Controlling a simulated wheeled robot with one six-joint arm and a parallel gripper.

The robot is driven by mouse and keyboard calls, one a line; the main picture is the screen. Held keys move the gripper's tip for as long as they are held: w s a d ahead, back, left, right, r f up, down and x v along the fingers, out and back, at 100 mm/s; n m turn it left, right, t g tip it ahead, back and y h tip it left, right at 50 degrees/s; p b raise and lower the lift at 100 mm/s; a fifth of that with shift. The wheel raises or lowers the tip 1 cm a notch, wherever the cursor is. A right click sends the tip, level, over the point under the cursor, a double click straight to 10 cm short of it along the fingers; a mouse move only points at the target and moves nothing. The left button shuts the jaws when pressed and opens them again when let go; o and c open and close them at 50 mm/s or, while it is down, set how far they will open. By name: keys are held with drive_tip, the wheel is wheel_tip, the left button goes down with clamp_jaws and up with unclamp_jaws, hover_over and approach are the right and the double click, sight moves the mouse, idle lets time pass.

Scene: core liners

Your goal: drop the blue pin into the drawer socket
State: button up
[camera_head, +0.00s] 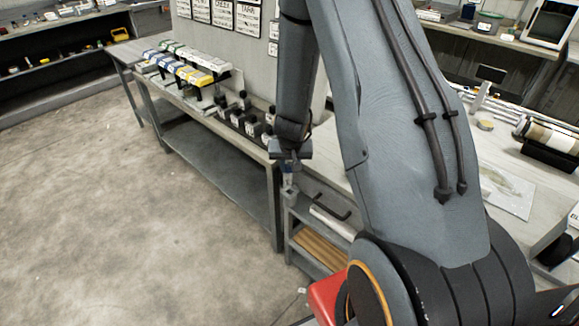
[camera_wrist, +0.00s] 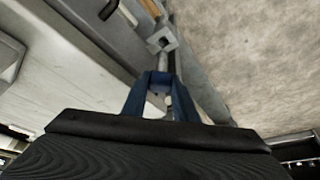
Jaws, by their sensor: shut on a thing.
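My gripper (camera_head: 288,170) hangs over the front of the drawer unit (camera_head: 318,238), near its upper left corner. In the wrist view my gripper (camera_wrist: 160,80) shows as two dark blue fingers closing together on something. A blue part at the fingertips looks like the blue pin, but it is hard to tell apart from the fingers. A small grey block with a round opening, likely the drawer socket (camera_wrist: 162,40), lies just beyond the fingertips. It also shows below the gripper in the head view (camera_head: 291,195). The pin's lower end is not clear, and I cannot tell whether it touches the socket.
A black handle (camera_head: 334,208) sits right of the gripper. A long bench (camera_head: 205,118) to the left holds yellow, blue and green-topped items and several dark blocks. A worktop (camera_head: 500,180) lies to the right. The concrete floor (camera_head: 120,200) at left is clear.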

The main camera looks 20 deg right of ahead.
sight(290, 180)
drive_tip(key=shift+f+b, duration=3.65)
drive_tip(key=shift+f, duration=0.1)
drive_tip(key=o, duration=1.1)
drive_tip(key=shift+o, duration=0.2)
drive_tip(key=shift+d, duration=0.1)
drive_tip(key=p+v, duration=0.1)
drive_tip(key=v, duration=0.6)
drive_tip(key=shift+r, duration=0.35)
drive_tip(key=shift+s, duration=0.1)
